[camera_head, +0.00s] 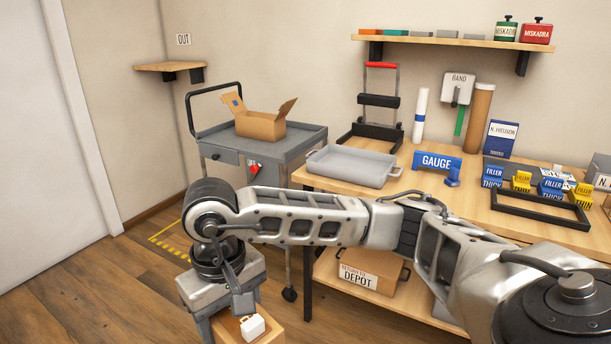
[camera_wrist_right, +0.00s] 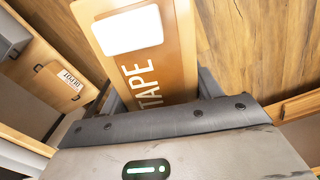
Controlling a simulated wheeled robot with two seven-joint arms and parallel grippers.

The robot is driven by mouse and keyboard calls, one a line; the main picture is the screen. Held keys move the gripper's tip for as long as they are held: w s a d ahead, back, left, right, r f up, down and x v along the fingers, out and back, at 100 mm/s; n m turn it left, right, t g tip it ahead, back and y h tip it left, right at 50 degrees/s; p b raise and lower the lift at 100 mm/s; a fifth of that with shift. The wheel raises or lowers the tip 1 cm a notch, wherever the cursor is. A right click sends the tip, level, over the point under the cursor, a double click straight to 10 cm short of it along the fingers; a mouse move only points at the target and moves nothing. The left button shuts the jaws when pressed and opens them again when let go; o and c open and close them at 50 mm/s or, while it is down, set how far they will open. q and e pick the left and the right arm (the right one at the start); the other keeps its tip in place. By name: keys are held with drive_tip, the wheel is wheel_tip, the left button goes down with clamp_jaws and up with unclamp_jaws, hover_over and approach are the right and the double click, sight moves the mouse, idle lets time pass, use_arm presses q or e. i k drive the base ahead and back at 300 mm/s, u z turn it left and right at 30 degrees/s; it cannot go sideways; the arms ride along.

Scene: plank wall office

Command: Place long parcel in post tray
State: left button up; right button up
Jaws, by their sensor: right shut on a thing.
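My right gripper (camera_head: 240,312) is low on the left of the head view, pointing down, shut on a brown box marked TAPE. The box (camera_head: 268,326) shows a white label and is cut off by the lower frame edge. In the right wrist view the box (camera_wrist_right: 182,65) runs away from the jaws (camera_wrist_right: 158,103), over the plank floor. I cannot tell for certain that it is the long parcel. A shallow grey tray (camera_head: 351,167), apparently the post tray, sits empty on the left end of the wooden table. My left gripper is out of view.
The table (camera_head: 470,212) holds a blue GAUGE block (camera_head: 436,162), filler boxes, a black frame and a brown tube (camera_head: 478,115). A grey cart (camera_head: 300,140) with an open carton (camera_head: 262,125) stands left of it. A DEPOT box (camera_head: 372,272) sits on the lower shelf.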

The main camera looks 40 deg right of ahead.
sight(353, 169)
drive_tip(key=i, duration=0.8)
drive_tip(key=z, duration=0.75)
drive_tip(key=i, duration=1.05)
drive_tip(key=z, duration=0.85)
